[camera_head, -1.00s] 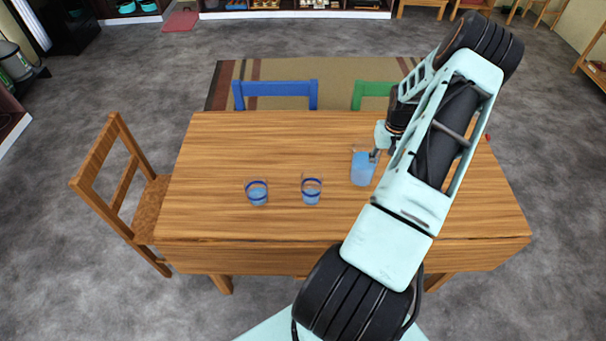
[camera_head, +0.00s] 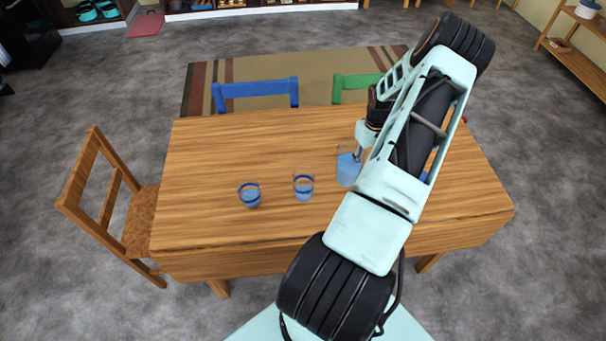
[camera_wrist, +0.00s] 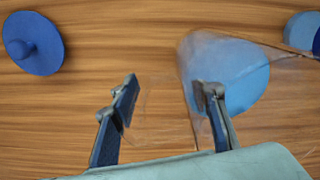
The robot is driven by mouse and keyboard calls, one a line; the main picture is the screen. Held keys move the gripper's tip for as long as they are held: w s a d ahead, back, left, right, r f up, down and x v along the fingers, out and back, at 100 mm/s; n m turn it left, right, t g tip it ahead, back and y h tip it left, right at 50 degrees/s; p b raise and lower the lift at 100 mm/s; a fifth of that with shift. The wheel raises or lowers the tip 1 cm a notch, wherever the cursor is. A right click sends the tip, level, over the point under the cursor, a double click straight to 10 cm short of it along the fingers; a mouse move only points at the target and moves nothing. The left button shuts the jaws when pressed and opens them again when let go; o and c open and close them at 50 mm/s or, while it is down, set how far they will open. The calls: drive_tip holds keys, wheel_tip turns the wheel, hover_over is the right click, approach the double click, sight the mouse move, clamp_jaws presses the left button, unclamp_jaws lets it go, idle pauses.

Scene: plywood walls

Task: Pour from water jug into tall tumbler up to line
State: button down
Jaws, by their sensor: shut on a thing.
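The water jug (camera_head: 347,171) is clear with light blue water in it and looks upright at the table's middle right. I cannot tell whether its base touches the wood. My gripper (camera_head: 357,153) is shut on the jug's clear handle; the wrist view shows the fingers (camera_wrist: 170,90) on either side of it, beside the jug body (camera_wrist: 240,80). The tall tumbler (camera_head: 303,187), apparently the right and narrower of two clear glasses, stands left of the jug. It has blue bands and blue liquid low inside. The shorter glass (camera_head: 249,195) is further left, with similar bands and liquid.
The wooden table (camera_head: 215,150) is clear behind and left of the glasses. A round blue object (camera_wrist: 35,45) lies on it. A wooden chair (camera_head: 115,205) stands left; blue (camera_head: 255,92) and green (camera_head: 355,85) chairs stand behind. My arm hides the table's right part.

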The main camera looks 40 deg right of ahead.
sight(362, 155)
drive_tip(key=shift+r, duration=0.2)
drive_tip(key=shift+w+a+r+g+h, duration=0.1)
drive_tip(key=shift+r+g+h, duration=0.05)
drive_tip(key=shift+r+h, duration=0.3)
drive_tip(key=shift+w+a+r+g+h, duration=0.15)
drive_tip(key=shift+r+h, duration=0.15)
drive_tip(key=shift+h, duration=0.25)
drive_tip(key=shift+a+r+h, duration=0.35)
drive_tip(key=shift+r+h, duration=0.3)
drive_tip(key=shift+h, duration=0.15)
drive_tip(key=shift+w+f+g+h+b, duration=0.1)
drive_tip(key=shift+f+g+h+b, duration=0.15)
drive_tip(key=shift+b, duration=0.45)
drive_tip(key=shift+a+r+h+b, duration=0.15)
drive_tip(key=shift+a+h+b, duration=0.1)
drive_tip(key=shift+b, duration=0.75)
drive_tip(key=shift+a+r+g+h+b, duration=0.25)
drive_tip(key=shift+r+h+b, duration=0.25)
drive_tip(key=shift+b, duration=0.7)
drive_tip(key=shift+w+a+r+h+b, duration=0.1)
drive_tip(key=shift+a+r+h+b, duration=0.2)
drive_tip(key=shift+r, duration=0.25)
drive_tip(key=shift+w+a+r+h+b, duration=0.15)
drive_tip(key=shift+r+h+b, duration=0.15)
drive_tip(key=shift+r+b, duration=0.2)
drive_tip(key=shift+s+a+r+h+b, duration=0.1)
drive_tip(key=shift+a+r+h+b, duration=0.2)
drive_tip(key=shift+r, duration=0.25)
drive_tip(key=shift+d, duration=0.1)
